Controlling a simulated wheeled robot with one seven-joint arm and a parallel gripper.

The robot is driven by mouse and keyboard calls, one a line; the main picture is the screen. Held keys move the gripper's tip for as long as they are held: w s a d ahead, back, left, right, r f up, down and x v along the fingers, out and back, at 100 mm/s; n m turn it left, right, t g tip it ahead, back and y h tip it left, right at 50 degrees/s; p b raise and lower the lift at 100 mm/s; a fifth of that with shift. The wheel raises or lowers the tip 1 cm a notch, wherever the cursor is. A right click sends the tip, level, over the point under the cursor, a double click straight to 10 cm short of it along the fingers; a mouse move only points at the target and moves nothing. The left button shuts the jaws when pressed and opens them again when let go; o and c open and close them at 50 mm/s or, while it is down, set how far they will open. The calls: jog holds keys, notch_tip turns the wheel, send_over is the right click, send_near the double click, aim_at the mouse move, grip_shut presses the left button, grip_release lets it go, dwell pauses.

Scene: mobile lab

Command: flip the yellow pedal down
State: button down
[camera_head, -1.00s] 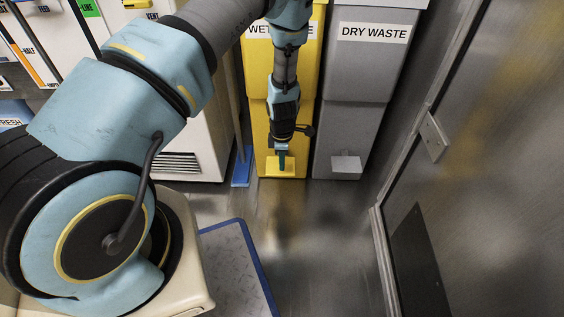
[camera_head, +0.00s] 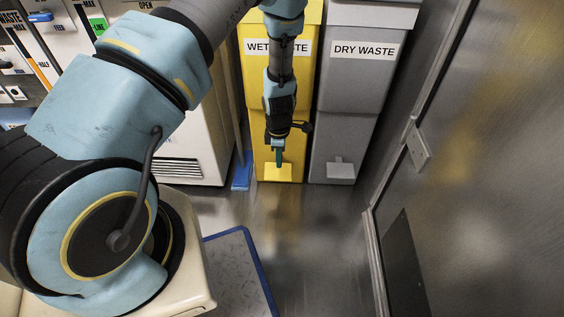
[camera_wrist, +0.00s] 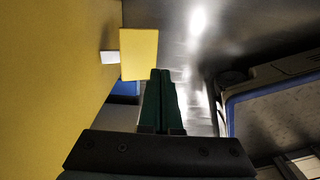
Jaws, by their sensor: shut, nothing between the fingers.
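The yellow pedal (camera_head: 278,172) sticks out low on the front of the yellow wet waste bin (camera_head: 264,110). In the wrist view the pedal (camera_wrist: 139,54) is a flat yellow plate on a short pale stem beside the bin's yellow wall (camera_wrist: 55,80). My gripper (camera_head: 279,163) points down just over the pedal in the head view. In the wrist view my gripper (camera_wrist: 162,72) is shut and empty, its green fingertips next to the pedal's lower right edge. I cannot tell whether they touch it.
A grey dry waste bin (camera_head: 344,110) with its own grey pedal (camera_head: 340,168) stands to the right. A white cabinet (camera_head: 185,140) and a blue item (camera_head: 242,172) are to the left. A blue-edged mat (camera_head: 238,265) lies in front. A metal door (camera_head: 480,200) closes the right side.

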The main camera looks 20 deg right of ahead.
notch_tip(320, 180, up, 7)
jog(key=s+a+p, duration=0.1)
jog(key=s, duration=0.1)
jog(key=shift+s+p, duration=0.15)
jog(key=shift+p, duration=0.2)
jog(key=shift+a, duration=0.1)
jog(key=w+a+r+m+h, duration=0.1)
jog(key=w+a+r+m, duration=0.15)
jog(key=a+r, duration=0.5)
jog(key=w+a+r+m, duration=0.2)
jog(key=a+r+m, duration=0.25)
jog(key=r, duration=0.65)
jog(key=s+a+r+m+t, duration=0.1)
jog(key=s+a+r+m, duration=0.3)
jog(key=a, duration=0.4)
jog(key=s+a+r+m+t, duration=0.1)
jog(key=s+a+r+m, duration=0.2)
jog(key=a+r, duration=0.45)
notch_tip(320, 180, up, 29)
jog(key=p, duration=3)
jog(key=shift+w+a+r+y, duration=0.15)
jog(key=shift+w+r+y, duration=0.05)
jog(key=shift+w+y, duration=0.2)
